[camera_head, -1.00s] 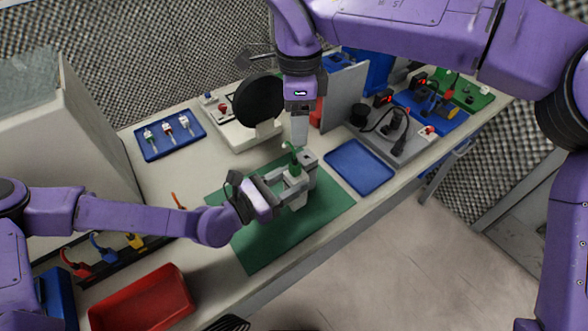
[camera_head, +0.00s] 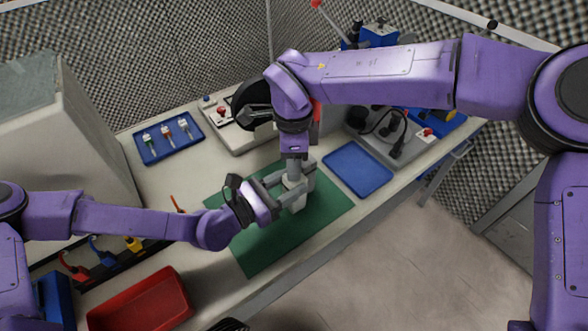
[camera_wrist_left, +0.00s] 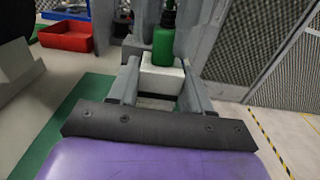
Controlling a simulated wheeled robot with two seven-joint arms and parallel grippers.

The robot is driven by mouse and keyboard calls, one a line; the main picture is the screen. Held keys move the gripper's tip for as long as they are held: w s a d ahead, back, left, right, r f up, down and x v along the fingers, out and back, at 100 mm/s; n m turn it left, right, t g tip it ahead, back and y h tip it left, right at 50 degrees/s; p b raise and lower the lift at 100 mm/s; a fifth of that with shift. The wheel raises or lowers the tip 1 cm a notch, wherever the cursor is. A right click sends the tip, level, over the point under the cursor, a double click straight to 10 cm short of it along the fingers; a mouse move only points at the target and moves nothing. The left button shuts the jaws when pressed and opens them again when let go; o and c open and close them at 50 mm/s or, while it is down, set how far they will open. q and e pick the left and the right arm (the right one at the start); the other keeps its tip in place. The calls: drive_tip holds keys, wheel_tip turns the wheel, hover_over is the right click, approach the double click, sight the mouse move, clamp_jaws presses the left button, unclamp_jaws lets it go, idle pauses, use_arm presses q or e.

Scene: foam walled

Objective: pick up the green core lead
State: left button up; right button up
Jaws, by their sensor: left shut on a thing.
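A green upright part, which looks like the green core lead (camera_wrist_left: 164,42), stands at the top of a white block (camera_wrist_left: 160,76) in the left wrist view. My left gripper (camera_wrist_left: 158,90) is shut on the white block, with one finger on each side. The block also shows low over the green mat in the head view (camera_head: 297,204). My right gripper (camera_head: 295,172) points down from above at the block. In the left wrist view its grey fingers flank the green part; whether they press on it cannot be told. The right gripper hides the green part in the head view.
A green mat (camera_head: 262,245) lies under the grippers. A blue tray (camera_head: 168,138) with several small coloured-tip leads is at the back left. An empty blue tray (camera_head: 358,169) is to the right, a red bin (camera_head: 140,302) at the front left.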

clamp_jaws()
wheel_tip(320, 180, up, 10)
drive_tip(key=shift+r, duration=0.1)
use_arm(q)
drive_tip(key=o, duration=1.2)
drive_tip(key=v, duration=1.2)
